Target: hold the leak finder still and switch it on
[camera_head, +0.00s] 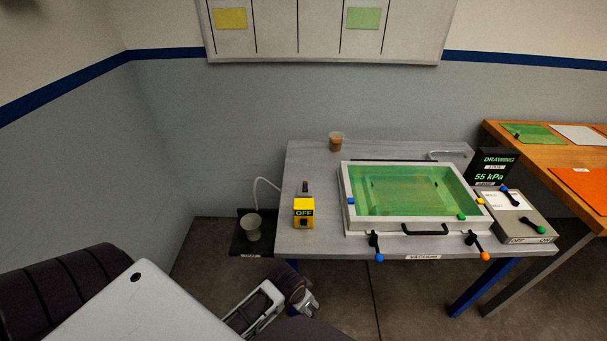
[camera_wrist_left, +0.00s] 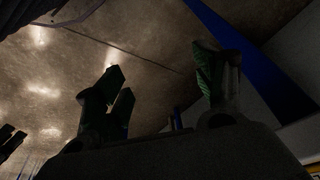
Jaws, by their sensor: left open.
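The leak finder appears to be the small yellow box (camera_head: 303,217) with a display reading OFF and a dark switch on its front. It stands upright near the left end of the grey table (camera_head: 325,250), with a dark stub above it. My left gripper (camera_head: 307,304) is below and in front of the table edge, well apart from the box. In the left wrist view its fingers (camera_wrist_left: 160,92) are spread with nothing between them. That view is dark and shows floor and a blue table leg (camera_wrist_left: 235,40), not the box. My right gripper is not in view.
A green-filled bath (camera_head: 347,212) with clamps occupies the table's middle. A cup (camera_head: 253,228) stands on a dark side shelf at the left. An amber cup (camera_head: 336,142) is at the back. A display reading 55 kPa (camera_head: 490,167) and a control box (camera_head: 525,228) are right.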

